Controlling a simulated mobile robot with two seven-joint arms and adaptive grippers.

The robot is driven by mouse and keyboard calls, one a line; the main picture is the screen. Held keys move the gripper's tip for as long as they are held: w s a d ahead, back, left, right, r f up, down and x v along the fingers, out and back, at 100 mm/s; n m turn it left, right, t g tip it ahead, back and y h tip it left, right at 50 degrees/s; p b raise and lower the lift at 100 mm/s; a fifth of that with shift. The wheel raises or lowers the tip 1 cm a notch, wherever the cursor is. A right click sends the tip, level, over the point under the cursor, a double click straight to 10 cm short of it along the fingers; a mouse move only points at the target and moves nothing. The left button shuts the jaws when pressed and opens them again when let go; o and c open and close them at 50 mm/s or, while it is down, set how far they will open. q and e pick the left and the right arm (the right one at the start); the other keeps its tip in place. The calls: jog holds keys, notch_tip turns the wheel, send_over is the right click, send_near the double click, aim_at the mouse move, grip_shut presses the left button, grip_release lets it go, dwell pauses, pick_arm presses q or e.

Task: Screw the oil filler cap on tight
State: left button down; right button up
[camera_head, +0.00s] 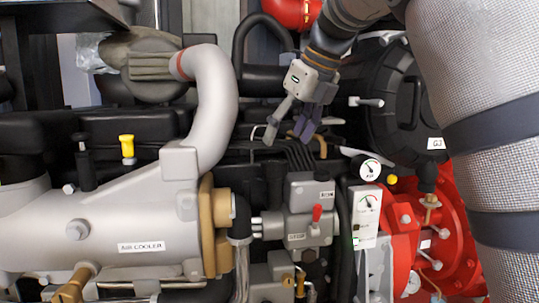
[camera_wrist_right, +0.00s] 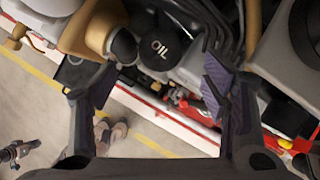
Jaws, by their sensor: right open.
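The oil filler cap (camera_wrist_right: 158,44), round, black and marked OIL in white, shows at the top of the right wrist view, beyond my fingertips and between their lines. I cannot make it out surely in the head view, nor tell how far it is screwed down. My right gripper (camera_head: 288,133) hangs over the dark hoses in the upper middle of the head view. In the right wrist view its two fingers (camera_wrist_right: 158,88) stand wide apart with nothing between them. The cap is not touched by either finger. My left gripper is not seen in the head view.
The grey air cooler (camera_head: 120,235) with its tan flange (camera_head: 209,228) fills the left. A grey pipe (camera_head: 214,100) rises beside my right gripper. Gauges (camera_head: 369,168) and red pump housing (camera_head: 440,240) stand at right. A small dark shape (camera_wrist_right: 22,150) at lower left is unclear.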

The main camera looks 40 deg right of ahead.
aim_at(275, 162)
jog(key=shift+x, duration=3.5)
jog(key=shift+f, duration=0.2)
grip_shut()
jog(key=shift+o, duration=0.4)
grip_release()
jog(key=v, duration=0.7)
jog(key=shift+r, duration=0.25)
